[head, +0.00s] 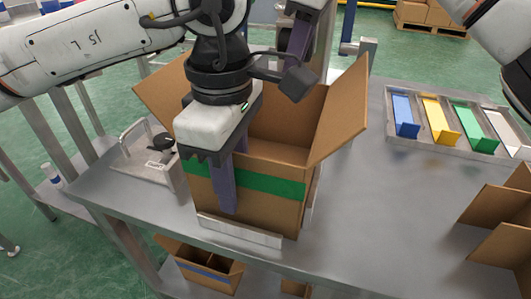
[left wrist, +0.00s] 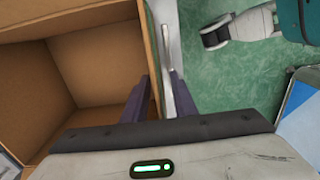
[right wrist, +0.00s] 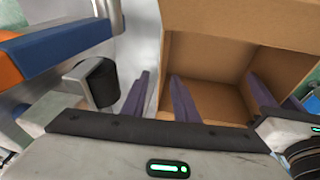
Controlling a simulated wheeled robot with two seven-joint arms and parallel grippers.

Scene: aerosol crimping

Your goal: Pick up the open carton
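The open brown carton (head: 279,216) with a green band stands upright on the grey table, its flaps spread. It also shows in the left wrist view (left wrist: 95,65) and the right wrist view (right wrist: 210,65); its visible inside looks empty. My left gripper (head: 228,195) is at the carton's near wall, one purple finger outside and one inside, with gaps to the wall in the left wrist view (left wrist: 159,82). My right gripper (head: 301,42) is at the far side, mostly hidden. In the right wrist view its fingers (right wrist: 159,82) stand apart on either side of a wall.
A low pale rail (head: 240,232) runs along the carton's foot. A metal device with a handle (head: 150,165) stands left. A tray of coloured strips (head: 455,151) lies at the back right, other cartons (head: 500,215) at the right edge. The table between is clear.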

